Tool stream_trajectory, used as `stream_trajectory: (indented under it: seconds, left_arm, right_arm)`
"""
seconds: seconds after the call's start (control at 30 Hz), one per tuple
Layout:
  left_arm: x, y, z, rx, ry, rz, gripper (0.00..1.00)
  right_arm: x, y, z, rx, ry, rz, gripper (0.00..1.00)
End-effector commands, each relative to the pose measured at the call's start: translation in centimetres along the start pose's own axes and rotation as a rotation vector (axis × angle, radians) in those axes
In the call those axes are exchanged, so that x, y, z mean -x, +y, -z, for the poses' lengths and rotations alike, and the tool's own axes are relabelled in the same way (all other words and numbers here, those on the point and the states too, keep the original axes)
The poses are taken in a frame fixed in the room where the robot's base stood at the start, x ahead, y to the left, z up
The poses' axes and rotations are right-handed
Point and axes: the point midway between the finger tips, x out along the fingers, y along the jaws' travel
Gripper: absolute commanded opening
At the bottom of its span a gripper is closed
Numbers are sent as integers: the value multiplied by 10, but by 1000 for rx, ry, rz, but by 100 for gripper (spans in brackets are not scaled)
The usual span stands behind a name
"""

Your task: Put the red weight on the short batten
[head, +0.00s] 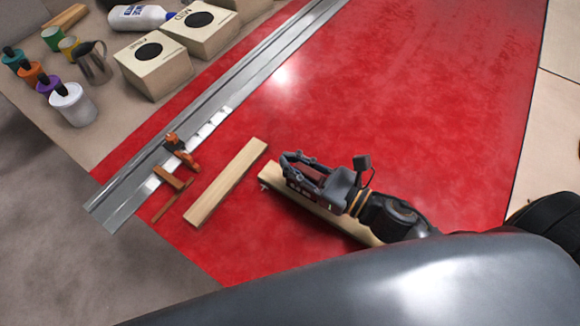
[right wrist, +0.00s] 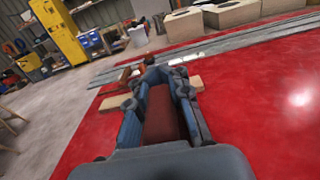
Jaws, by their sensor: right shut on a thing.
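My right gripper (head: 288,164) is shut on the red weight, a dark red block that shows between the fingers in the right wrist view (right wrist: 160,118). In the head view the gripper mostly hides the weight. Two pale wooden battens lie on the red surface. The one that looks shorter (head: 225,184) lies left of the gripper, apart from it. In the right wrist view its ends show beyond the fingers (right wrist: 110,103). The longer-looking batten (head: 335,222) lies beneath the gripper and is partly covered by it. Whether the weight touches this batten is unclear. My left gripper is not in view.
A long metal rail (head: 240,75) crosses the red surface (head: 420,110), with an orange clamp (head: 181,150) and small wood pieces near it. Boxes (head: 155,68), cans, a jug and bottles (head: 72,104) stand at the upper left. The red surface is clear to the upper right.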

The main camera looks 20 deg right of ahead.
Motion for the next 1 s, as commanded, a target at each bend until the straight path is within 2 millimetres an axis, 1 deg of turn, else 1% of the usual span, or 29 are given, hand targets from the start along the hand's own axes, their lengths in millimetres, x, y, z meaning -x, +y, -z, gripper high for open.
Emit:
stream_trajectory:
  seconds: [0.03, 0.23, 0.4, 0.5, 0.77, 0.9, 0.93, 0.97, 1.0]
  left_arm:
    - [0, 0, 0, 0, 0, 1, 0]
    - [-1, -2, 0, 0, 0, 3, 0]
    - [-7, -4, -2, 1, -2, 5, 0]
    - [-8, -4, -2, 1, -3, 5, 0]
    - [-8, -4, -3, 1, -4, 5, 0]
    - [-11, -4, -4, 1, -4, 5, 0]
    - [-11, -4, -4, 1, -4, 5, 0]
    - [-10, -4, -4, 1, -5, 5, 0]
    - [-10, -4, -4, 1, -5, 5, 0]
  right_arm:
    - [-4, -3, 2, 2, -6, -1, 0]
    - [-10, -8, 13, 0, -6, -1, 0]
    - [-12, -9, 37, -2, -5, -1, 0]
    - [-11, -9, 44, -2, -8, -1, 0]
    - [-11, -9, 45, 0, -8, -2, 0]
    - [-11, -9, 49, 0, -8, -2, 0]
    - [-10, -9, 51, -1, -3, -1, 16]
    - [-10, -9, 50, -1, -2, -1, 22]
    - [-10, -9, 50, -1, -2, -1, 30]
